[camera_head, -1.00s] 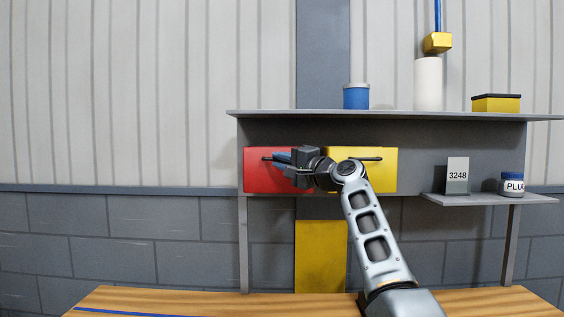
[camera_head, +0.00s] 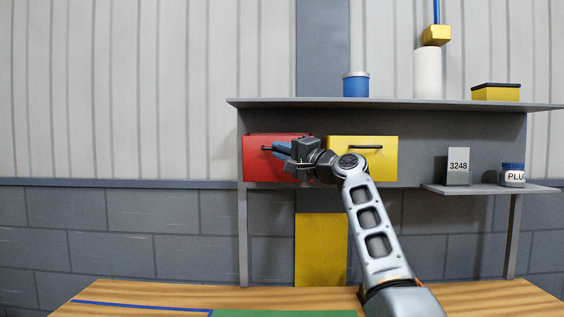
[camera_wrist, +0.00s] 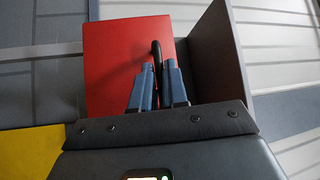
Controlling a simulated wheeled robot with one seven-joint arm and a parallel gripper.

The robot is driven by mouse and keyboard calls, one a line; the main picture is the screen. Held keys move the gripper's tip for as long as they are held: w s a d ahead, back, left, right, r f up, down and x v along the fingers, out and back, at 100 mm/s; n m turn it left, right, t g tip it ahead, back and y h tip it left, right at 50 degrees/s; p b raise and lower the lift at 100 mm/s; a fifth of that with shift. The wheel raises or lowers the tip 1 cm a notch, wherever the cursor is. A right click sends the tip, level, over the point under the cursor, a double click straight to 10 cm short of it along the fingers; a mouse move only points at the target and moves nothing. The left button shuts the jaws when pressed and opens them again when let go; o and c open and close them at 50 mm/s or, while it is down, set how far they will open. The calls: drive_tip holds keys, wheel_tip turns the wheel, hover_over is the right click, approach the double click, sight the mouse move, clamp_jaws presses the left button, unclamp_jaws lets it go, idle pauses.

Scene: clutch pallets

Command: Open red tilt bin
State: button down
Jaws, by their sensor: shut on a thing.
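The red tilt bin (camera_head: 257,166) hangs under the shelf at the left, beside the yellow bin. It has a dark bar handle (camera_head: 266,148) on its front. My gripper (camera_head: 280,150) reaches in from the right, with its blue fingers at this handle. In the wrist view the red front (camera_wrist: 112,62) fills the middle, and the dark handle (camera_wrist: 156,50) runs between the two blue fingers (camera_wrist: 157,80), which are shut on it. A thin darker red strip shows along the bin's top edge in the head view. My gripper hides the bin's right part.
The yellow bin (camera_head: 370,168) with a dark handle is close on the right, partly behind my arm. The grey shelf (camera_head: 400,104) runs above both bins. A small side shelf (camera_head: 490,188) holds a number card and a jar. A wooden table (camera_head: 130,300) is below.

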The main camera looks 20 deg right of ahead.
drive_tip(key=s+f+n+b, duration=0.1)
drive_tip(key=b, duration=0.2)
drive_tip(key=s+f+n+y+b, duration=0.1)
drive_tip(key=f+b, duration=0.1)
drive_tip(key=b, duration=0.2)
drive_tip(key=s+a+f+n+t+y+b, duration=0.1)
drive_tip(key=b, duration=0.3)
drive_tip(key=shift+s+f, duration=0.1)
drive_tip(key=shift+f, duration=0.3)
drive_tip(key=c, duration=1.2)
unclamp_jaws()
drive_tip(key=shift+s, duration=0.1)
